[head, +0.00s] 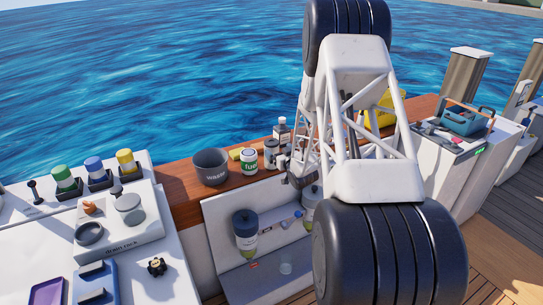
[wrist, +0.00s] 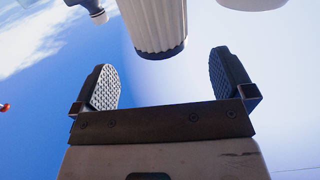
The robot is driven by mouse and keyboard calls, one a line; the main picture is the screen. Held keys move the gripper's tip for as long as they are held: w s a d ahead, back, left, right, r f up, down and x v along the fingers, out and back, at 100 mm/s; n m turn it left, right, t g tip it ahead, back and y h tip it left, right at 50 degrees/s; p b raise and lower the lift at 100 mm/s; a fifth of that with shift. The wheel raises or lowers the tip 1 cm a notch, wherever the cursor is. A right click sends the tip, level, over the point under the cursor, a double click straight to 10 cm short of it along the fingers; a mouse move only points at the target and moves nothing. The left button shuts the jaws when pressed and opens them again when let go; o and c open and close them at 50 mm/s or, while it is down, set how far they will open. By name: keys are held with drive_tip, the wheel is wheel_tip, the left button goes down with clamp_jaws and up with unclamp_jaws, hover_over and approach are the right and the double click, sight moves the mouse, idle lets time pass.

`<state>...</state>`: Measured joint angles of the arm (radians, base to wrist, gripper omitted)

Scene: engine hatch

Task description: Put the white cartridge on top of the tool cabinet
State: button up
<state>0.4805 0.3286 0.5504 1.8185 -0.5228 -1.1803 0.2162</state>
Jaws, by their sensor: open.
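In the wrist view a white ribbed cartridge (wrist: 152,22) with a dark end band lies just beyond my gripper (wrist: 163,78), in line with the gap between its fingers. The fingers are wide apart with nothing between them. In the head view my gripper (head: 300,172) is small and partly hidden by my arm, over the recessed hatch. A pale cylinder with a grey top (head: 311,203) stands below it, partly covered by my arm; I cannot tell if it is the cartridge. A white cabinet (head: 455,185) at right, seemingly the tool cabinet, carries tools and a blue toolbox (head: 466,120).
A grey bucket (head: 211,166), a green-labelled can (head: 249,160) and bottles line the wooden ledge (head: 182,178). Colored-capped containers and a drain rack (head: 120,232) occupy the left counter. Water lies beyond.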

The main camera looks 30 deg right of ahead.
sight(272, 142)
drive_tip(key=shift+w, duration=0.95)
drive_tip(key=shift+w, duration=0.1)
drive_tip(key=shift+w+r, duration=0.1)
drive_tip(key=shift+w, duration=2.4)
drive_tip(key=c, duration=1.4)
drive_tip(key=shift+r, duration=0.15)
